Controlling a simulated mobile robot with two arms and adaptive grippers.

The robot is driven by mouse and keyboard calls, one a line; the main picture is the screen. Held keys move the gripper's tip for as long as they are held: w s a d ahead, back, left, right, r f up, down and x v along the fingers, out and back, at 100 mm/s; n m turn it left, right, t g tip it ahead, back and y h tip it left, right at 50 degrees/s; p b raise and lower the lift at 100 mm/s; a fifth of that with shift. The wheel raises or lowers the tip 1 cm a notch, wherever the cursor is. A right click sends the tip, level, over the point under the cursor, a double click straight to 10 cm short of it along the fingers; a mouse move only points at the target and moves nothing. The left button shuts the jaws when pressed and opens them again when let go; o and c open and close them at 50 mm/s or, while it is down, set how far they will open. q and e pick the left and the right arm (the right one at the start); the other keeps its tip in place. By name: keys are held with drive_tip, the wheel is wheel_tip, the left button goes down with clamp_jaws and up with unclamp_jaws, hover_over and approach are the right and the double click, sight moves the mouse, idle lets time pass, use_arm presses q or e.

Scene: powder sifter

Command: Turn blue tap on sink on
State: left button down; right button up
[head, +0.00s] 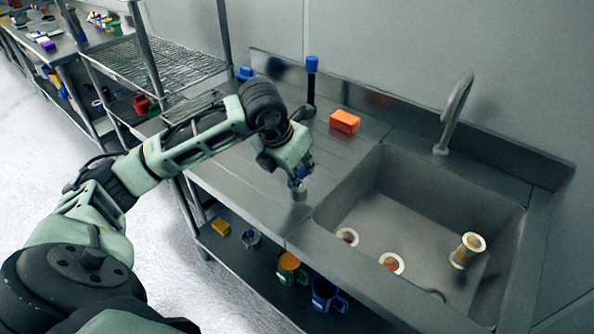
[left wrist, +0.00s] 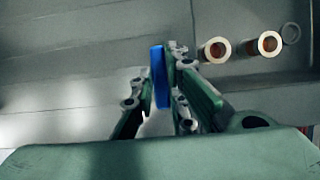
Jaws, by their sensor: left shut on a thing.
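The sink (head: 400,185) is a grey metal basin set in a steel counter, with a tall curved grey spout (head: 455,110) at its back. My left gripper (head: 298,178) is over the counter just left of the basin, pointing down. It is shut on a small blue piece, which shows as a thin upright blue strip (left wrist: 159,76) between the fingers in the left wrist view. A grey cylindrical part (head: 299,193) shows just below the fingers. I cannot tell whether the blue piece is the tap's handle. A black post with a blue top (head: 312,64) stands at the counter's back.
An orange block (head: 345,121) lies behind the basin's left side. Several tan cylinders, one standing at the right (head: 467,250), are in the basin. Mugs, including a green one (head: 290,268), stand on the shelf below. A wire rack (head: 150,62) is at the left.

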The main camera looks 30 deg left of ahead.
drive_tip(key=shift+w+a, duration=0.1)
drive_tip(key=shift+w, duration=0.05)
use_arm(q)
drive_tip(key=shift+f+m+b, duration=0.1)
drive_tip(key=shift+m+b, duration=0.3)
drive_tip(key=shift+b, duration=0.1)
drive_tip(key=shift+a+m+h+b, duration=0.15)
drive_tip(key=shift+m+h+b, duration=0.35)
drive_tip(key=shift+m+b, duration=0.5)
drive_tip(key=shift+w+m+g+h+b, duration=0.1)
drive_tip(key=shift+m+g+h+b, duration=0.25)
drive_tip(key=shift+m, duration=0.55)
drive_tip(key=m+h, duration=0.1)
drive_tip(key=m, duration=0.1)
drive_tip(key=shift+m+g+b, duration=0.25)
drive_tip(key=shift+m+b, duration=0.05)
drive_tip(key=shift+b, duration=0.1)
drive_tip(key=shift+w+a+m+g+h, duration=0.1)
drive_tip(key=shift+m+g+h, duration=0.4)
drive_tip(key=shift+m, duration=1.4)
use_arm(e)
drive_tip(key=shift+w+f, duration=0.15)
drive_tip(key=shift+f, duration=1.05)
drive_tip(key=shift+w+f, duration=0.1)
drive_tip(key=shift+f, duration=1.05)
